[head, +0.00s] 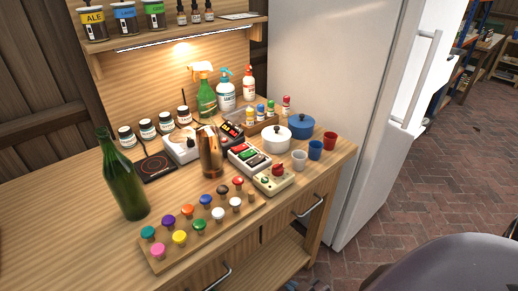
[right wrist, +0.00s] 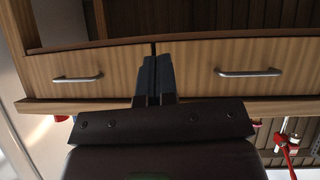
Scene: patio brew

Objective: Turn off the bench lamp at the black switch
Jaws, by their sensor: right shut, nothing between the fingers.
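The bench lamp is a lit strip (head: 185,36) under the shelf, with a warm glow on the wooden back panel. A switch box (head: 233,150) on the bench carries red, green and dark rockers; its dark rocker (head: 259,160) is at the near right end. Whether that is the lamp's black switch, and how it is set, I cannot tell. My right gripper (right wrist: 152,80) is shut and empty in the right wrist view, in front of the bench's drawers and away from the switch box. My left gripper is not in view.
A copper-brown vessel (head: 209,152) stands close left of the switch box. A box with a red knob (head: 276,170) is in front of it, and a white pot (head: 277,140) behind right. A peg board (head: 163,262) and green bottle (head: 122,180) stand left. A fridge (head: 345,110) borders the right.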

